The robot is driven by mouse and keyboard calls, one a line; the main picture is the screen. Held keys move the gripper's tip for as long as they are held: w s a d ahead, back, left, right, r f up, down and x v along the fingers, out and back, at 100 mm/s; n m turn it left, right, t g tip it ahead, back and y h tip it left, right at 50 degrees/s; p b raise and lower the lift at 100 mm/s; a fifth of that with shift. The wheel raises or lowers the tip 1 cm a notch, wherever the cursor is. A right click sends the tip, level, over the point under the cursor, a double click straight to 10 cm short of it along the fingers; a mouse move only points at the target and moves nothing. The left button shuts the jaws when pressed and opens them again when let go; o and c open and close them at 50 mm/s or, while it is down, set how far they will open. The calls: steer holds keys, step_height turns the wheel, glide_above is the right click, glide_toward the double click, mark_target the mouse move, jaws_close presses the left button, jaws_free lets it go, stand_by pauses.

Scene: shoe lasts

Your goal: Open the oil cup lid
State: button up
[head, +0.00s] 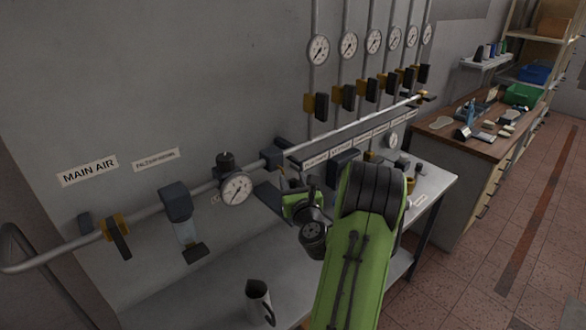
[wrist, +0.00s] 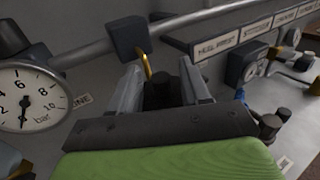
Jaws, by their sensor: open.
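My gripper (wrist: 160,75) is open in the wrist view, its two grey fingers apart below a dark block (wrist: 129,37) on the pipe. A dark rounded piece (wrist: 161,92) shows between the fingers, with a bent brass tube (wrist: 147,66) just above it. It may be the oil cup lid, but I cannot tell for sure, nor whether the fingers touch it. Its lower part is hidden by my gripper. In the head view, the dark block (head: 273,156) sits on the air pipe, and my arm hides much of the area below it.
A pressure gauge (head: 236,188) and a filter unit (head: 177,204) hang on the pipe (head: 345,130) to the left. A metal jug (head: 258,299) stands on the grey bench (head: 205,300). Several gauges and valves line the wall at right. The bench is bare around the jug.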

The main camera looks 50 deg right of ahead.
steer(key=shift+w+d, duration=0.25)
jaws_close()
